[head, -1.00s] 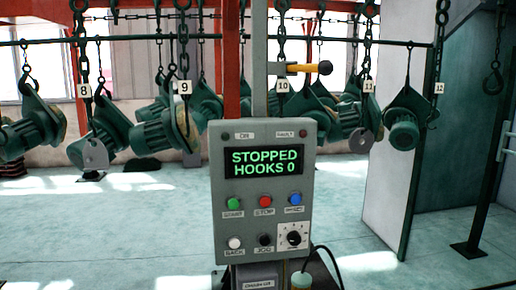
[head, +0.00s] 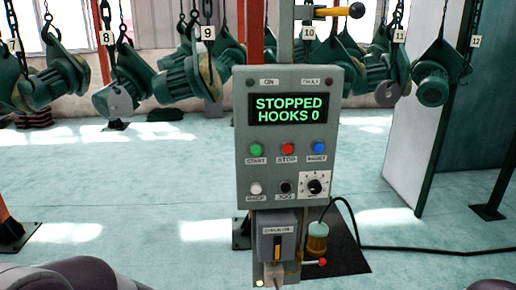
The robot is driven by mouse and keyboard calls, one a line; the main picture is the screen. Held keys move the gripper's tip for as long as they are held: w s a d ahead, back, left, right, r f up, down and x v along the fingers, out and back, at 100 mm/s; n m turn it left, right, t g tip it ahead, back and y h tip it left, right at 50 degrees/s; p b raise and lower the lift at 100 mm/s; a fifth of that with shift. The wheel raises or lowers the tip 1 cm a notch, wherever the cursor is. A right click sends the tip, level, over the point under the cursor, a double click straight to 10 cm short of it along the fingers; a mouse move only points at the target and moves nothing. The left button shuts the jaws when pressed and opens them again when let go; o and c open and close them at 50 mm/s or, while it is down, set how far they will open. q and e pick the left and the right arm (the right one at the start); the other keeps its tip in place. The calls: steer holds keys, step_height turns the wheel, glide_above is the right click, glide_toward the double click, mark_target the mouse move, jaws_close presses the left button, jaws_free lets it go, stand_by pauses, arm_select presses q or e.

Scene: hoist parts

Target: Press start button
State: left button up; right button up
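The grey control box (head: 268,185) stands upright on a post in the middle of the head view. Its green start button (head: 256,149) is at the left of the upper button row, above a START label. A red stop button (head: 288,148) and a blue reset button (head: 319,148) sit to its right. The display (head: 288,108) reads "STOPPED HOOKS 0" in green. Parts of my own arms show at the bottom left and bottom right edges. Neither gripper is in view, and nothing is touching the buttons.
Green hoist parts (head: 190,75) hang from numbered hooks behind the box. A smaller grey box (head: 276,240) is on the post below. A black cable (head: 430,248) runs right along the floor. A pale panel (head: 428,110) stands at the right. The floor (head: 120,185) at left is clear.

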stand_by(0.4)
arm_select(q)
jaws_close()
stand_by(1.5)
